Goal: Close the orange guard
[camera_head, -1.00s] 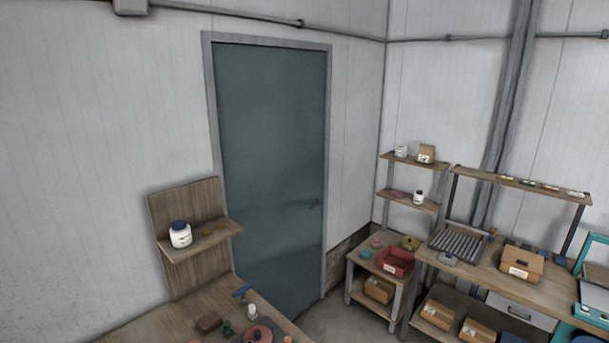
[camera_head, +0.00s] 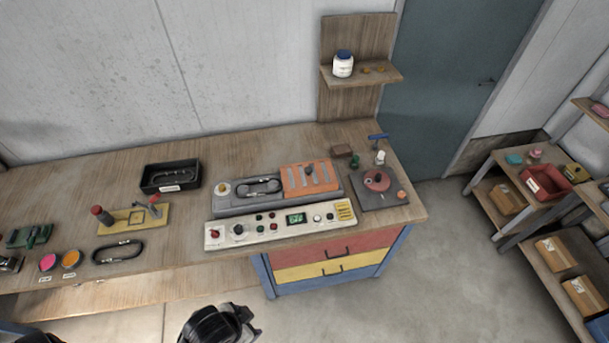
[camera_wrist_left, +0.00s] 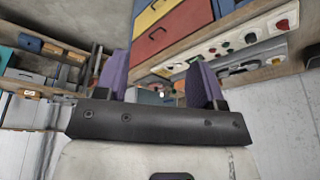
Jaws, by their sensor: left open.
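The orange guard (camera_head: 312,178) is a slotted cover with a dark knob on the right part of the grey fixture (camera_head: 245,206) on the bench. The fixture's left part is uncovered and shows a dark oval link (camera_head: 259,187) in its recess. The guard stands to the right of the link, not over it. My left gripper (camera_wrist_left: 155,82) shows in the left wrist view with its two purple fingers apart and nothing between them. It is away from the guard. A dark part of my arm (camera_head: 218,325) shows at the bottom of the head view, below the bench front.
A control panel (camera_head: 283,226) with buttons and a green display runs in front of the fixture. A black bin (camera_head: 170,178) and yellow jig (camera_head: 134,218) stand to the left. A round red device (camera_head: 377,181) stands close on the right. Coloured drawers (camera_head: 333,262) lie below.

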